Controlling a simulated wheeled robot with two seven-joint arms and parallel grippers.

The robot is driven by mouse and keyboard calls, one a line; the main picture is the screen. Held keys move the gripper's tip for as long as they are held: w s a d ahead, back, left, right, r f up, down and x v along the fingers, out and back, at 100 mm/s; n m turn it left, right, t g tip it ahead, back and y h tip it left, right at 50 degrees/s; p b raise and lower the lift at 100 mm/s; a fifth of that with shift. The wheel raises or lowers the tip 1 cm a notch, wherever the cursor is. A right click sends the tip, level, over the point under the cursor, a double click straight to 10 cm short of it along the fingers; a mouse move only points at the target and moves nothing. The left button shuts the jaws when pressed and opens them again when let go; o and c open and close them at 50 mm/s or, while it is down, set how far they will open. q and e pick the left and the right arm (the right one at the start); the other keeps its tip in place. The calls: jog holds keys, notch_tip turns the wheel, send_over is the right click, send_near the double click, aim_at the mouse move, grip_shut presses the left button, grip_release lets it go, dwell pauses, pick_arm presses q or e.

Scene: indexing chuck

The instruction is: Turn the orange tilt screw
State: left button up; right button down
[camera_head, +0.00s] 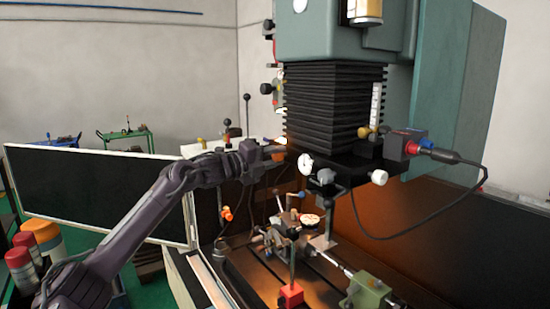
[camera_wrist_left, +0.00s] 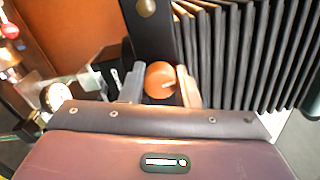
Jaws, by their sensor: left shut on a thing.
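The orange tilt screw (camera_wrist_left: 160,79) shows in the left wrist view as a round orange knob at the lower edge of a dark plate. My left gripper (camera_wrist_left: 161,88) has one finger on each side of it and is shut on it. In the head view my left arm reaches in from the left, and the left gripper (camera_head: 277,151) is at the left side of the dark head plate under the black bellows. The screw cannot be made out there; the fingers seem to hide it. My right gripper is in neither view.
The black bellows (camera_head: 333,105) hang close above and beside the gripper. A dial gauge (camera_head: 305,164) sits just to its right. Below is the machine table with a red block (camera_head: 291,294) and a green block (camera_head: 369,292). A dark panel (camera_head: 95,190) stands behind my arm.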

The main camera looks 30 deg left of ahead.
pick_arm(q)
jog(key=shift+d+f+m, duration=0.1)
jog(key=shift+m, duration=0.2)
jog(key=o, duration=1)
jog(key=shift+c, duration=0.2)
jog(key=shift+s+a+f+b, duration=0.1)
jog(key=shift+s+a+b, duration=0.1)
jog(key=shift+s+b, duration=0.1)
jog(key=b+v, duration=0.4)
jog(key=v, duration=0.3)
jog(key=shift+s, duration=0.1)
